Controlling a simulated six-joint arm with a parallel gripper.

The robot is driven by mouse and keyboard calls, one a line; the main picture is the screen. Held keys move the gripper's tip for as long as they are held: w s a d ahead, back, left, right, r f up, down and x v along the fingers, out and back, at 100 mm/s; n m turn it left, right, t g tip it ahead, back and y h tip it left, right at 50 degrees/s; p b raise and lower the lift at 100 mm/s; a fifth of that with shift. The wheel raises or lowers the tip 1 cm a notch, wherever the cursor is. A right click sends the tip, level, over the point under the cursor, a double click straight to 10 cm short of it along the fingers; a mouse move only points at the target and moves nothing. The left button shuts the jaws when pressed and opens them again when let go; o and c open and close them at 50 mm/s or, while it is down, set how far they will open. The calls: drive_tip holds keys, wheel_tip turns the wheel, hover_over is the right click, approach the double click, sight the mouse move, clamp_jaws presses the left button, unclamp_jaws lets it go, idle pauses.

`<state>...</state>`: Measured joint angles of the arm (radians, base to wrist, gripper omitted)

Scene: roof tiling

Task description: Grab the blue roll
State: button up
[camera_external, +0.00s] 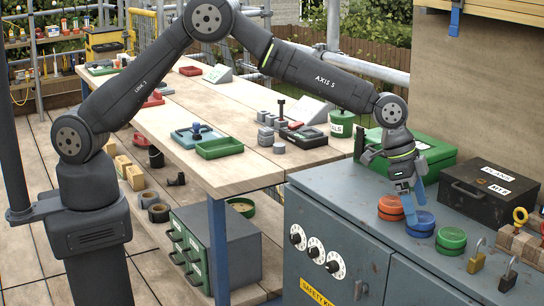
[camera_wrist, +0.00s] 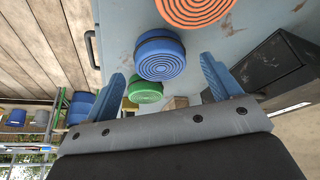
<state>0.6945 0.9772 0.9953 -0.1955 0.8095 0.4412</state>
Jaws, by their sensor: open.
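The blue roll (camera_external: 420,224) lies flat on the grey-blue cabinet top, between the orange roll (camera_external: 391,208) and the green roll (camera_external: 451,241). My gripper (camera_external: 413,201) points downward with its blue fingers apart, close above the orange and blue rolls. In the wrist view the blue roll (camera_wrist: 160,56) appears between the two open fingers, with its ringed top showing. The orange roll (camera_wrist: 196,8) is at the top edge there, and the green roll (camera_wrist: 146,92) is partly hidden behind the blue one. I cannot tell whether a finger touches any roll.
A black metal box (camera_external: 490,192) stands behind the rolls, and a green case (camera_external: 417,153) stands behind my gripper. Padlocks (camera_external: 476,258) and wooden blocks are to the right. The cabinet top (camera_external: 345,192) left of the rolls is clear.

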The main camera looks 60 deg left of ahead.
sight(420, 216)
drive_tip(key=shift+x, duration=1.75)
drive_tip(key=c, duration=1.1)
drive_tip(key=shift+r, duration=0.1)
